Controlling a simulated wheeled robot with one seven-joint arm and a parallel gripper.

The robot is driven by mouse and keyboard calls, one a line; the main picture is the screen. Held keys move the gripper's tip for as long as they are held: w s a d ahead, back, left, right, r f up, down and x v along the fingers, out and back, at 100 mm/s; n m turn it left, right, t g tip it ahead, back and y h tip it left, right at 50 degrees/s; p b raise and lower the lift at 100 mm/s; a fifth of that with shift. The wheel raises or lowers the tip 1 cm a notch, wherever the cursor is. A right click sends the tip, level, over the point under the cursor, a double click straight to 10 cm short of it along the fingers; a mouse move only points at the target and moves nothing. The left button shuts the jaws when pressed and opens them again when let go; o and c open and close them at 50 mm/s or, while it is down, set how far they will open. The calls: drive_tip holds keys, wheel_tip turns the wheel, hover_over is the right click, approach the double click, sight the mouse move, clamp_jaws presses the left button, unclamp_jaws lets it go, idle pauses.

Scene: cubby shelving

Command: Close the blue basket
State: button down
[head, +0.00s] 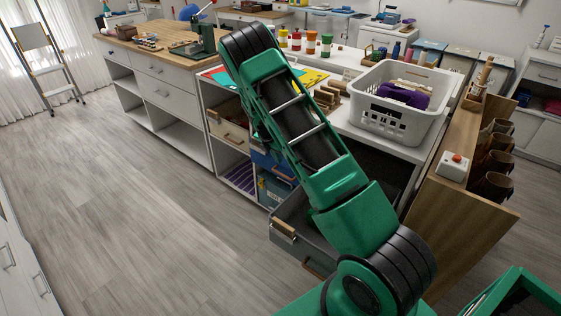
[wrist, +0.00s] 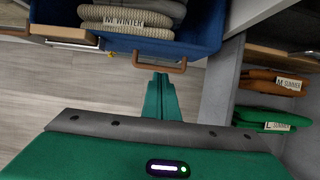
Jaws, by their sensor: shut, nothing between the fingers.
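The blue basket (wrist: 190,42) is at the top of the wrist view, standing out with folded knitwear (wrist: 130,20) showing inside. Its label reads "M WINTER" and its brown curved handle (wrist: 160,66) faces my gripper. In the head view the blue basket (head: 272,163) shows only partly in the shelving, behind my arm. My gripper (wrist: 161,76) is shut and empty, with its fingertips close to the handle. I cannot tell whether they touch it. The gripper itself is hidden in the head view.
A grey drawer (head: 291,238) stands pulled out low in the shelving. In the wrist view, folded brown clothes (wrist: 262,78) and green clothes (wrist: 250,117) lie at the right. A white laundry basket (head: 372,122) stands on the counter. The floor (head: 150,220) at left is clear.

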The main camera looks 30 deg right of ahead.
drive_tip(key=w+v, duration=0.1)
drive_tip(key=v, duration=0.5)
drive_tip(key=h, duration=0.6)
approach(284, 166)
drive_tip(key=s+a, duration=0.1)
drive_tip(key=s, duration=0.3)
drive_tip(key=s+a+f+t+h, duration=0.2)
drive_tip(key=s+a+t+h, duration=0.15)
drive_tip(key=a+h, duration=0.35)
drive_tip(key=shift+t, duration=0.55)
drive_tip(key=x, duration=1.4)
drive_tip(key=shift+w+d+f, duration=0.1)
drive_tip(key=shift+f, duration=0.1)
drive_tip(key=shift+d, duration=0.1)
